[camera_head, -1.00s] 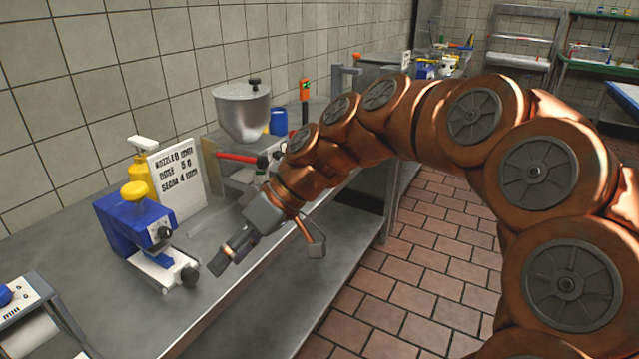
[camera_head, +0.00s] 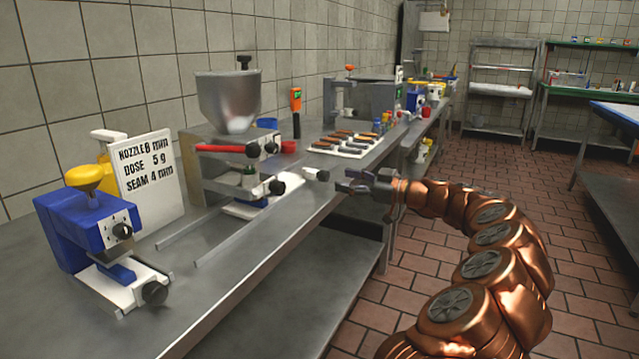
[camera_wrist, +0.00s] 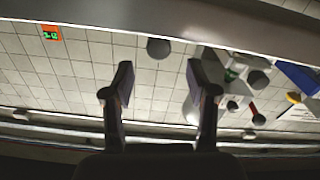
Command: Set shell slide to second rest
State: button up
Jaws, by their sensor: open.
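A white slide-like piece with a dark round end (camera_head: 316,174) sticks out at the bench's front edge, right of the hopper machine (camera_head: 228,110); I cannot tell for sure that it is the shell slide. Another white piece with a black knob (camera_head: 277,187) sits low under the hopper. My gripper (camera_head: 347,181) is open and appears empty, its fingers pointing left toward the first piece, with a small gap in the picture. No rest marks are readable.
A blue press with a yellow knob (camera_head: 87,210) stands at the left, beside a sign (camera_head: 147,178) reading nozzle 8 mm, dose 5 g, seam 4 mm. Metal rails (camera_head: 235,232) lie on the bench. A tray of dark pieces (camera_head: 322,150) lies behind my gripper. The tiled floor is clear.

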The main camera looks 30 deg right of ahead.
aim_at(327, 177)
jog(key=shift+x, duration=3.7)
jog(key=shift+c, duration=0.3)
grip_shut()
